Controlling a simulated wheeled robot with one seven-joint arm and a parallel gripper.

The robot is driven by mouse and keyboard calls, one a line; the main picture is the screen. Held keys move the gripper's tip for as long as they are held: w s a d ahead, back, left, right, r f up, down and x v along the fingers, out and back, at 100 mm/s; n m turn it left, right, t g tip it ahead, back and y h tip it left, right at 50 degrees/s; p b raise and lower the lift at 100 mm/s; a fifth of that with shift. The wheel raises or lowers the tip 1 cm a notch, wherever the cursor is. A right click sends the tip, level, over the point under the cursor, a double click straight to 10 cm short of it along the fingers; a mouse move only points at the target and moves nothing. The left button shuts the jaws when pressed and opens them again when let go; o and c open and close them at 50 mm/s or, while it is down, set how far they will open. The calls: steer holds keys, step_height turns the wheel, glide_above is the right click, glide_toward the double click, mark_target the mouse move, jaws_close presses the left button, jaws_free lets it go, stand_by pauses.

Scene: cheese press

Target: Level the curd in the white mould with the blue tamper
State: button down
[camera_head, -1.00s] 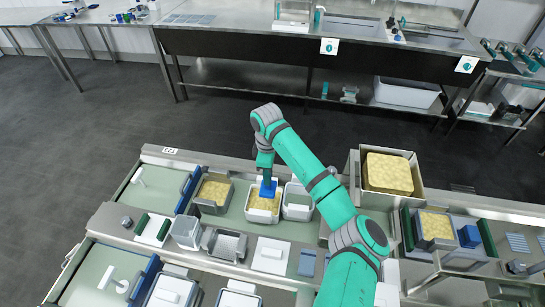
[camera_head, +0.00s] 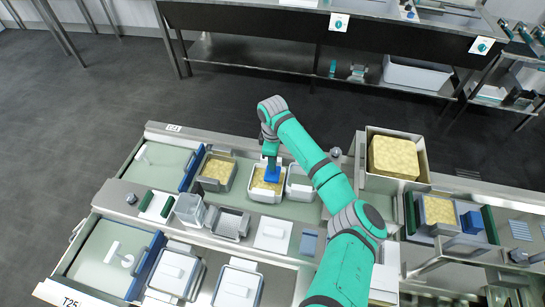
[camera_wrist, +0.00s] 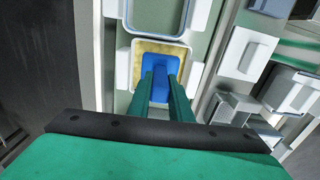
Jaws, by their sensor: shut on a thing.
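The white mould (camera_head: 254,190) stands on the bench between a grey mould and another white mould. Yellow curd (camera_head: 263,187) fills it. My gripper (camera_head: 271,163) points down over the mould and is shut on the blue tamper (camera_head: 272,174). In the wrist view the blue tamper (camera_wrist: 158,68) sits between my two green fingers (camera_wrist: 165,88), inside the outline of the white mould (camera_wrist: 184,60). Whether the tamper touches the curd is unclear.
A grey mould with curd (camera_head: 231,180) stands close on the left, an empty white mould (camera_head: 299,192) close on the right. A large bin with a yellow block (camera_head: 393,158) is at the right.

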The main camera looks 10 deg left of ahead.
steer(key=shift+f, duration=2.6)
steer(key=shift+f, duration=0.6)
steer(key=shift+a, duration=0.15)
steer(key=shift+a, duration=2.05)
steer(key=shift+d, duration=2.15)
steer(key=shift+s+a+f, duration=0.15)
steer(key=shift+a, duration=2)
